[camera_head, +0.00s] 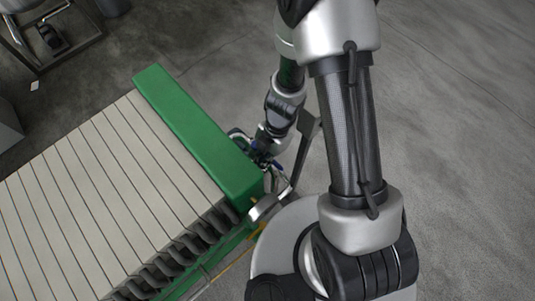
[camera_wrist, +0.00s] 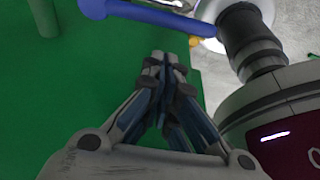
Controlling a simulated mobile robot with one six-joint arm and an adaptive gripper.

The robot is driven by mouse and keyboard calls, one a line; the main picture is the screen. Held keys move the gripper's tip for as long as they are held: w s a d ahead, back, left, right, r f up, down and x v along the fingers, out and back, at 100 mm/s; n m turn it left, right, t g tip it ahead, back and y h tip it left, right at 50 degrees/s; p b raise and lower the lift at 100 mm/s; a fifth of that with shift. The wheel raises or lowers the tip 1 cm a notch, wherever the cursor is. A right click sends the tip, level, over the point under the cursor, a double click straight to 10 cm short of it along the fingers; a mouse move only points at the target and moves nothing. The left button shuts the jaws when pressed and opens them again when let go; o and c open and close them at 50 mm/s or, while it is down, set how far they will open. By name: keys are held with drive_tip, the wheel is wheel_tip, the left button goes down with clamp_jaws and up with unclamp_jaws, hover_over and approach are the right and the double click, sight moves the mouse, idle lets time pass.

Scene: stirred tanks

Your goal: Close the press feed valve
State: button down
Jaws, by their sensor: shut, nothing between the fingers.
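A blue lever handle (camera_wrist: 155,18) crosses the top of the wrist view, beside a pale metal pipe fitting (camera_wrist: 208,14). I take it to be the valve handle, but no label shows. My gripper (camera_wrist: 167,62) is shut and empty, its fingertips just below the blue handle in the picture. I cannot tell whether they touch it. In the head view my gripper (camera_head: 262,160) is small and dark beside the end of the green press frame (camera_head: 200,135). The valve is mostly hidden there by my arm and gripper.
In the wrist view, a round grey housing with a dark red face (camera_wrist: 290,148) is close on the right, below a black ribbed neck (camera_wrist: 248,38). A green panel (camera_wrist: 60,90) fills the left. Pale press plates (camera_head: 90,185) lie left in the head view. Grey floor (camera_head: 460,130) is clear at right.

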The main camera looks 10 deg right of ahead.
drive_tip(key=f, duration=0.1)
drive_tip(key=f+b, duration=0.1)
drive_tip(key=f, duration=0.1)
drive_tip(key=shift+w+d+b, duration=0.3)
drive_tip(key=shift+d+b, duration=0.05)
